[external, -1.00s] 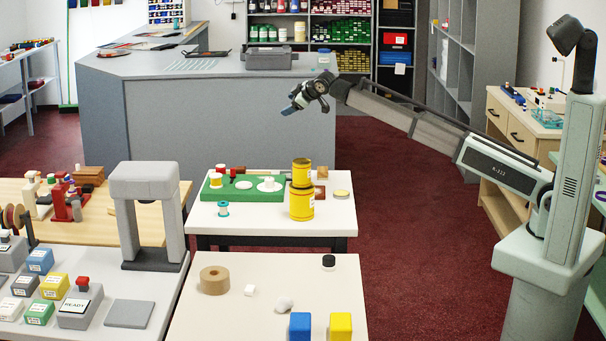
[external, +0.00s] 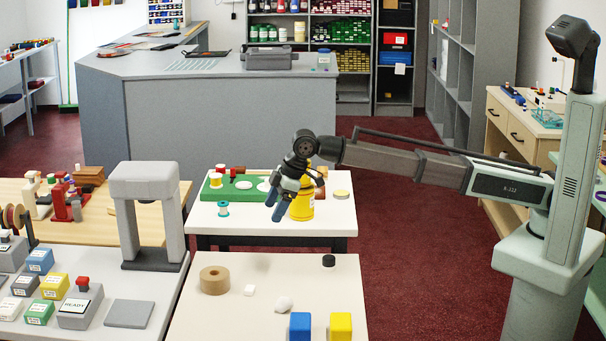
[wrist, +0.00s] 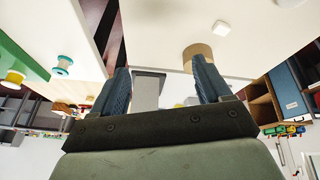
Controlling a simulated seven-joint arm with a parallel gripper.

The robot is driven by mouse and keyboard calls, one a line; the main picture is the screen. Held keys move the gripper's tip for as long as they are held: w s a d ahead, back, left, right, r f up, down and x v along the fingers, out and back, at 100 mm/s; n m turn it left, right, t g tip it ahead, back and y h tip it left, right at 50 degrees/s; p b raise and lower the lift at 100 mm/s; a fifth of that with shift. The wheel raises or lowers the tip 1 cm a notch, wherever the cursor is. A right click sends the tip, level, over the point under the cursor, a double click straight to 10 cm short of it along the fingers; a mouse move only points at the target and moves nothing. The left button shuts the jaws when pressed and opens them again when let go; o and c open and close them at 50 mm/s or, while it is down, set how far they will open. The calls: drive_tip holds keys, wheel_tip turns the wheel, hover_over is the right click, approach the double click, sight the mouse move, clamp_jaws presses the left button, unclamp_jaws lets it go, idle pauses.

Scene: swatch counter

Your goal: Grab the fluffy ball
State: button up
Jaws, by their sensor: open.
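The fluffy ball (external: 283,304), a small white lumpy thing, rests on the near pale table in the external view. My gripper (external: 277,206) hangs in the air above and behind it, in front of the yellow containers on the farther table as seen from this camera. In the wrist view, my gripper (wrist: 162,85) has its two blue fingers spread with nothing between them. A pale thing (wrist: 287,3) cut off by the top edge there may be the ball; I cannot tell.
On the near table (external: 215,325) stand a tan tape roll (external: 214,280), a white cube (external: 249,290), a black disc (external: 328,261), a blue block (external: 300,326) and a yellow block (external: 341,326). A yellow container (external: 303,206) and green board (external: 231,193) occupy the farther table.

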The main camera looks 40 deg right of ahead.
drive_tip(key=n+g, duration=0.2)
approach(285, 296)
wheel_tip(285, 296, up, 2)
drive_tip(key=d, duration=0.2)
drive_tip(key=shift+y, duration=0.3)
drive_tip(key=x, duration=0.5)
drive_tip(key=s+x, duration=0.1)
drive_tip(key=x, duration=0.2)
drive_tip(key=shift+a+f, duration=0.2)
drive_tip(key=shift+a, duration=0.05)
drive_tip(key=shift+w+x, duration=0.15)
drive_tip(key=shift+x, duration=1.15)
drive_tip(key=shift+w+x, duration=0.2)
drive_tip(key=shift+x, duration=1.1)
drive_tip(key=shift+a+r, duration=0.15)
drive_tip(key=c, duration=1)
